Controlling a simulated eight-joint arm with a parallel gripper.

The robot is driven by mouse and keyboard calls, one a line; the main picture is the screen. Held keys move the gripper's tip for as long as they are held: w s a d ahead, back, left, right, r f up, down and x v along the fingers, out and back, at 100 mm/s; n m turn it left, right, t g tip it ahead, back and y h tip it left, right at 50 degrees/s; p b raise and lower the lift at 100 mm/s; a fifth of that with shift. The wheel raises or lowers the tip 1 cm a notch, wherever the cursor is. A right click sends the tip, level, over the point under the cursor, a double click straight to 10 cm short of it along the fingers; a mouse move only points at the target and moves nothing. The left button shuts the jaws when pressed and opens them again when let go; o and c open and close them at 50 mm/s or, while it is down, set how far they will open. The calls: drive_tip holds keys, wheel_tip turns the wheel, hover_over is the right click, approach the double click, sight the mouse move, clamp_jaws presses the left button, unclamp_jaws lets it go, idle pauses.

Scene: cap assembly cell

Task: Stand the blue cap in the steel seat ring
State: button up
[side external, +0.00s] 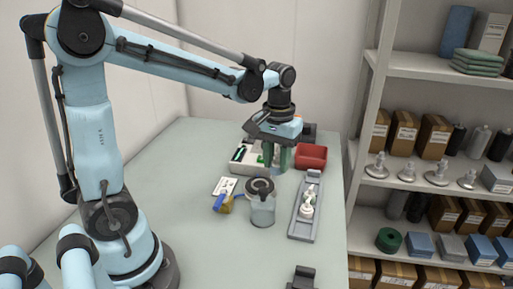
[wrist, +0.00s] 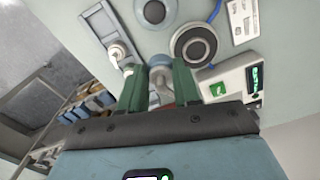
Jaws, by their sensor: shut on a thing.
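In the side view my gripper (side external: 277,162) is above the bench between the white box and the red bin, and the held piece is mostly hidden.
A grey tray (side external: 302,230) with white fittings lies to the right. A red bin (side external: 312,156) and a white box (side external: 240,166) flank my gripper. A blue and yellow item (side external: 222,204) lies left. The near bench is mostly clear.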

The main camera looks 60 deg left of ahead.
drive_tip(key=a+n, duration=0.1)
drive_tip(key=a, duration=0.5)
drive_tip(key=shift+s+a+f+n, duration=0.15)
drive_tip(key=shift+a+f+n, duration=0.1)
drive_tip(key=shift+a+n, duration=0.15)
drive_tip(key=shift+f, duration=3.2)
drive_tip(key=shift+f, duration=0.35)
drive_tip(key=shift+f, duration=0.25)
drive_tip(key=shift+f, duration=0.1)
drive_tip(key=o, duration=0.8)
drive_tip(key=shift+c, duration=0.2)
